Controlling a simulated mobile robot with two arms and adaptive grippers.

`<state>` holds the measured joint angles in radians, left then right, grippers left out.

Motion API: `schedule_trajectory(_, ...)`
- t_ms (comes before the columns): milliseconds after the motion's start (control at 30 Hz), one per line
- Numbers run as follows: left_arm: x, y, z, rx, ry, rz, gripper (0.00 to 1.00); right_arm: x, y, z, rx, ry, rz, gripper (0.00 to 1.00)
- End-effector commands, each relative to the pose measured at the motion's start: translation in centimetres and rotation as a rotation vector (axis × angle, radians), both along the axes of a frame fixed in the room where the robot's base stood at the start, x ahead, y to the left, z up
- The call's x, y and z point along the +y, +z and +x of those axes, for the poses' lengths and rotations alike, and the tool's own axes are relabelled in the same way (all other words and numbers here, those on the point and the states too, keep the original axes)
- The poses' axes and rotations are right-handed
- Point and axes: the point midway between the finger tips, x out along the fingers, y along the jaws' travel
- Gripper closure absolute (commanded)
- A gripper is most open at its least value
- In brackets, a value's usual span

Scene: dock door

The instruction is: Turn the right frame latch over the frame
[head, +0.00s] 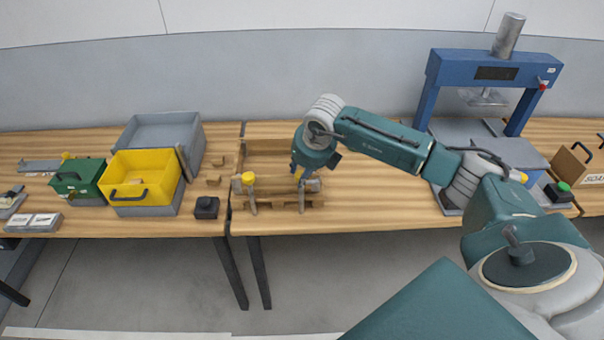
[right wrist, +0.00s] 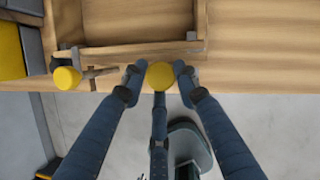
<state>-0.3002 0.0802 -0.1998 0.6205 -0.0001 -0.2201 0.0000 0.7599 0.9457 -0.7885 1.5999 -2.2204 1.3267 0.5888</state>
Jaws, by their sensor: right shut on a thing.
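The right frame latch has a yellow knob (right wrist: 160,75), which sits between the fingertips of my right gripper (right wrist: 160,73). The gripper is shut on this knob; in the head view my right gripper (head: 299,172) reaches down onto it from above. The latch's arm is mostly hidden under the fingers, so I cannot tell which way it points. The left latch, with a similar yellow knob (right wrist: 67,78), stands apart to the left, and also shows in the head view (head: 249,179). The wooden frame (right wrist: 140,50) lies just beyond the knobs. My left gripper is out of view.
The latches are near the front edge of the wooden bench (right wrist: 265,75). A yellow bin (head: 143,176), a green box (head: 78,178) and a black button box (head: 206,207) are at the left. A blue press (head: 490,75) stands at the right. Bench space right of the frame is clear.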

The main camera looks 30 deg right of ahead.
Motion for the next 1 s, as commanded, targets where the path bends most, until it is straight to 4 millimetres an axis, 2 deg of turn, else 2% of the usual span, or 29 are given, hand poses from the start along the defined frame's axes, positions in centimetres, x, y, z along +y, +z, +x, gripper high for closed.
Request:
schedule_trajectory(167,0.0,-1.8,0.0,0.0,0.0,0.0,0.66,-0.4,0.0,0.4,-0.015,0.087,-0.004,0.96)
schedule_trajectory(500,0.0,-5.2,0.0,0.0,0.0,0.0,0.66,-0.6,0.2,0.6,-0.02,0.383,-0.003,0.96)
schedule_trajectory(1000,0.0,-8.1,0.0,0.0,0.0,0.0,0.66,-0.8,0.6,0.8,-0.022,0.856,-0.002,0.97)
